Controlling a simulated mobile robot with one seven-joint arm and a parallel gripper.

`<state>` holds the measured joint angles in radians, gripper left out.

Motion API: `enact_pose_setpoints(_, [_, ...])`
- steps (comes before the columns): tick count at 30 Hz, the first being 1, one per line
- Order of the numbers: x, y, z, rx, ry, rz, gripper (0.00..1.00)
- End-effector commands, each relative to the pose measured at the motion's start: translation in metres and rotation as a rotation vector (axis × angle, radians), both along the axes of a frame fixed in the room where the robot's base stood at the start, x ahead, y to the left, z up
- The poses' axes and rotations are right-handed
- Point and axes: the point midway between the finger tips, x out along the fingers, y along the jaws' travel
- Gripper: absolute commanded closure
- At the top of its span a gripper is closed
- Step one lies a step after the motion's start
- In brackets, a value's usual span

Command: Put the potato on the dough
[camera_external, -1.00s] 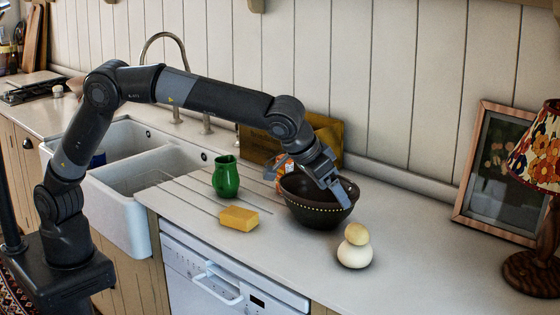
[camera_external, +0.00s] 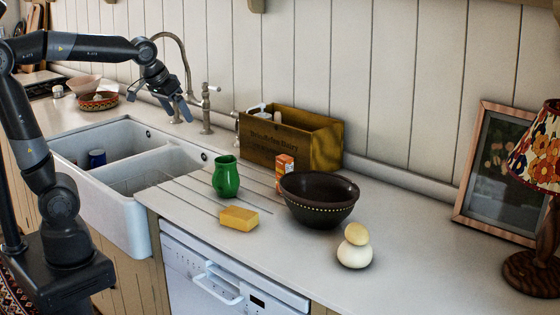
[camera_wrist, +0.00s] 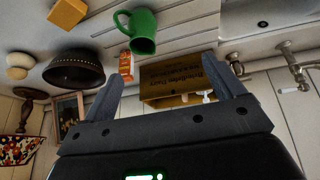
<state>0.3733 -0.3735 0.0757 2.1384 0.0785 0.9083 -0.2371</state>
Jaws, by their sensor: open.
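The dough (camera_external: 354,255) is a round white lump on the counter, right of the dark bowl. The potato (camera_external: 356,234) is a small yellowish oval resting on top of the dough. In the wrist view the potato (camera_wrist: 20,60) and dough (camera_wrist: 17,73) show small at the left edge, in a turned picture. My gripper (camera_external: 177,112) is open and empty, above the far side of the sink near the tap, well away from both. Its two fingers (camera_wrist: 170,95) also show in the wrist view with nothing between them.
A dark bowl (camera_external: 318,212), green jug (camera_external: 227,177), yellow sponge (camera_external: 239,218), small orange-and-white box (camera_external: 284,172) and wooden crate (camera_external: 290,140) stand on the counter. A tap (camera_external: 203,112) rises close to my gripper. A lamp (camera_external: 540,170) and picture frame (camera_external: 495,165) stand at the right.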

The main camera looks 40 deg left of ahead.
Motion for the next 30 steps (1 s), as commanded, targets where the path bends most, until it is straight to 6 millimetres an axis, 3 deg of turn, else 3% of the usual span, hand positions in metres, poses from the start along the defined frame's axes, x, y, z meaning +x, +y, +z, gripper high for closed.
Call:
enact_pose_setpoints(1, [-0.017,0.02,-0.004,0.002,-0.007,0.022,0.13])
enact_pose_setpoints(6, [-0.071,0.065,-0.028,0.022,-0.019,0.065,0.13])
enact_pose_setpoints(12, [-0.113,0.09,-0.054,0.048,-0.028,0.099,0.13])
enact_pose_setpoints(17, [-0.125,0.095,-0.063,0.056,-0.028,0.107,0.13])
enact_pose_setpoints(30, [-0.125,0.095,-0.063,0.056,-0.028,0.107,0.13])
